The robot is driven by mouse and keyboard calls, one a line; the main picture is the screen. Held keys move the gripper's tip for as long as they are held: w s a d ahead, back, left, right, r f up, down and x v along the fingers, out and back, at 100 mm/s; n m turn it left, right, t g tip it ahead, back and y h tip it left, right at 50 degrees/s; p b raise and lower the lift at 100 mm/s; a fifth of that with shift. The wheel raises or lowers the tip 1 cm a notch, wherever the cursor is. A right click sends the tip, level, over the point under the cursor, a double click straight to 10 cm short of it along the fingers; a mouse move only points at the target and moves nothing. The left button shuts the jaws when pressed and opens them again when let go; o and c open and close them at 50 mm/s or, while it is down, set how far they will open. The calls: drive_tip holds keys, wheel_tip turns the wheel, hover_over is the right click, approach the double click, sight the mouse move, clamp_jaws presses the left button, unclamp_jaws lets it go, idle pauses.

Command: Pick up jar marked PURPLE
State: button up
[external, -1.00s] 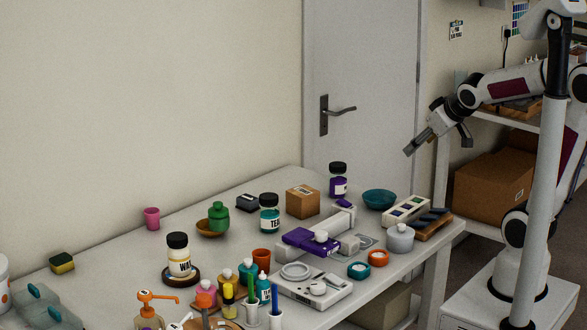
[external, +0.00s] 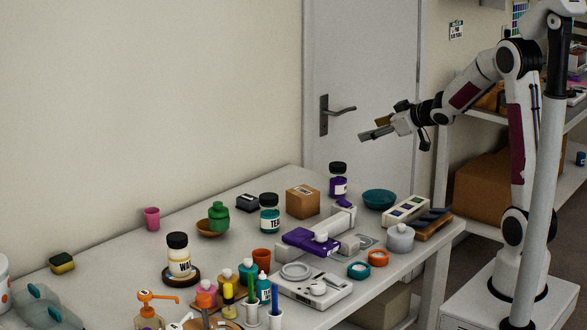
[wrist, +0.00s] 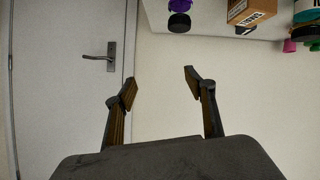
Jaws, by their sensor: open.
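The jar with purple contents and a black lid (external: 338,182) stands upright at the back of the table, near the door. Its label is too small to read. In the wrist view the same jar (wrist: 179,18) shows upside down at the top edge, partly cut off. My gripper (external: 364,136) is in the air above and to the right of the jar, pointing left, well apart from it. In the wrist view my gripper (wrist: 160,84) has its fingers spread, with nothing between them.
A cardboard box (external: 303,202) stands left of the jar, and a teal bowl (external: 379,199) stands to its right. A jar marked TEAL (external: 269,214) is farther left. A purple and white device (external: 312,242) lies in front. The door (external: 365,80) is behind.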

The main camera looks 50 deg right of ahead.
drive_tip(key=w+f+n+y, duration=0.1)
drive_tip(key=w+f+y, duration=0.2)
drive_tip(key=f, duration=0.2)
drive_tip(key=n+y, duration=0.1)
drive_tip(key=y, duration=0.3)
approach(341, 165)
drive_tip(key=shift+w+a+f+t, duration=0.15)
drive_tip(key=shift+w+a+f, duration=0.25)
drive_tip(key=shift+w, duration=0.25)
drive_tip(key=shift+w+a+f+t, duration=0.15)
drive_tip(key=shift+w+a+f, duration=0.25)
drive_tip(key=shift+w, duration=0.25)
drive_tip(key=shift+x, duration=1.3)
drive_tip(key=shift+d+x, duration=0.1)
drive_tip(key=shift+x, duration=1.2)
drive_tip(key=shift+d+x, duration=0.15)
drive_tip(key=shift+x, duration=1.15)
drive_tip(key=shift+w, duration=0.1)
drive_tip(key=shift+r, duration=0.1)
